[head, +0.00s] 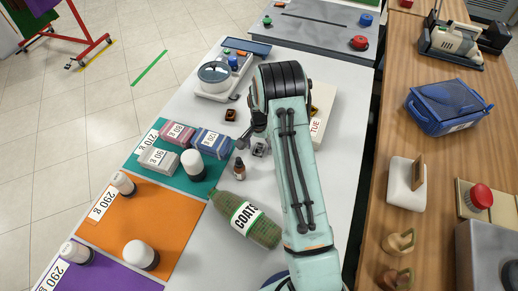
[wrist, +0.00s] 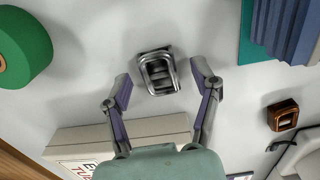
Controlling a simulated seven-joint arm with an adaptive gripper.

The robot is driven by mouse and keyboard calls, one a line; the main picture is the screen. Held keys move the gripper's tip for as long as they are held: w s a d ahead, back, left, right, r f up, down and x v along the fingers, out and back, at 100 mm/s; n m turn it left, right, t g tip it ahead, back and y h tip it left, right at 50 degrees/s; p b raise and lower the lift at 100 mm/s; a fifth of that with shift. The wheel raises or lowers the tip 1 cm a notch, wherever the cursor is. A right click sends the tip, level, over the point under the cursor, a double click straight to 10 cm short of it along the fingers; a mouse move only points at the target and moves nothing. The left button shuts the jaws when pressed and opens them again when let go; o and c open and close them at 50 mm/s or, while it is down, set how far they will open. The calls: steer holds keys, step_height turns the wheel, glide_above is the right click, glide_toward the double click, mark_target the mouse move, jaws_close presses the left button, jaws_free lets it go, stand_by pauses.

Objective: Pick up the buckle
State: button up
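A silver metal buckle (wrist: 158,72) lies on the pale counter in the wrist view, just ahead of and between the fingertips. My gripper (wrist: 161,82) is open and empty, with one finger to each side of the buckle and a gap on both sides. I cannot tell how high the fingertips are above the counter.
A white box with lettering (wrist: 150,134) lies below the buckle in the wrist view. A scale (head: 220,80) stands farther back.

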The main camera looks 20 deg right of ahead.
jaws_close()
